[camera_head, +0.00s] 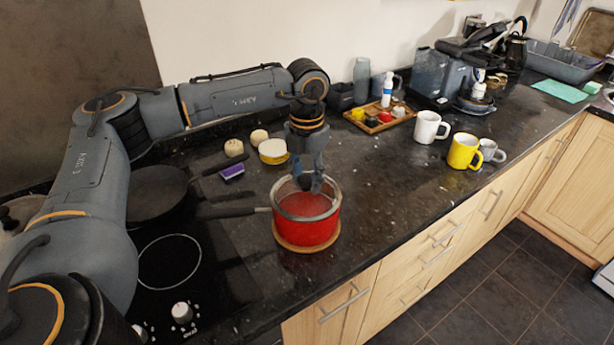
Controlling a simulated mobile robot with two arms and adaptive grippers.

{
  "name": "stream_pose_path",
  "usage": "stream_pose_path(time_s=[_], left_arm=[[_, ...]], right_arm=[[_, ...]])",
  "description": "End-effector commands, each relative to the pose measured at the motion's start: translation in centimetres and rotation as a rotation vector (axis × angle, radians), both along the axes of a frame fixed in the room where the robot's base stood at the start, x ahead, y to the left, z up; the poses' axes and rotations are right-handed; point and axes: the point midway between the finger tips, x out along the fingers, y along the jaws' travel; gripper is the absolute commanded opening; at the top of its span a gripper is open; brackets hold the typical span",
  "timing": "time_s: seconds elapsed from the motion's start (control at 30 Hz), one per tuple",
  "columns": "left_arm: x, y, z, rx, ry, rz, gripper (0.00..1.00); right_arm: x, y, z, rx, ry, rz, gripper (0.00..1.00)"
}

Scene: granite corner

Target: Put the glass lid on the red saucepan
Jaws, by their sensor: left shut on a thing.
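The red saucepan (306,231) stands on a round wooden board (277,236) near the counter's front edge, its dark handle (235,212) pointing left. The glass lid (327,205) is at the pan's rim, with red showing through the glass. My left gripper (305,184) points down over the pan and is shut on the lid's dark knob. I cannot tell whether the lid is fully seated on the rim or slightly above it. My right gripper is not in view.
A black hob (168,262) lies to the left, with a dark frying pan (155,194) on it. Bread rolls, a yellow-and-white tub (273,151) and a purple packet (232,172) sit behind the saucepan. Mugs (463,151) stand to the right. The counter right of the saucepan is clear.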

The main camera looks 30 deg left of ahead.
Motion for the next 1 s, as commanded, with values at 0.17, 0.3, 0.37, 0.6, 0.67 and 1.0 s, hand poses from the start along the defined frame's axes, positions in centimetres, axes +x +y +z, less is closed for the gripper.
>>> stream_pose_path(time_s=[0.17, 0.3, 0.37, 0.6, 0.67, 1.0], left_arm=[[0.04, 0.04, -0.18, 0.0, -0.001, 0.0, 0.0], [0.04, 0.04, -0.17, 0.0, -0.001, 0.0, 0.0], [0.04, 0.04, -0.17, 0.0, -0.001, 0.0, 0.0], [0.02, 0.01, -0.54, 0.0, 0.0, 0.0, 0.0], [0.03, 0.0, -0.63, 0.0, 0.0, 0.0, 0.0], [0.06, -0.01, -0.52, 0.0, -0.001, 0.0, 0.41]], right_arm=[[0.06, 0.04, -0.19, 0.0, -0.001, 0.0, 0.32], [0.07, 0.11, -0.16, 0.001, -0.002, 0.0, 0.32], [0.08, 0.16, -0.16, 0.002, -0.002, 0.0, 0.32], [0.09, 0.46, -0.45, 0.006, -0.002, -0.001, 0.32], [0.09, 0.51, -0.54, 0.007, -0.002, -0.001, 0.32], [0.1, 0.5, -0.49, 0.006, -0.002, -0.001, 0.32]])
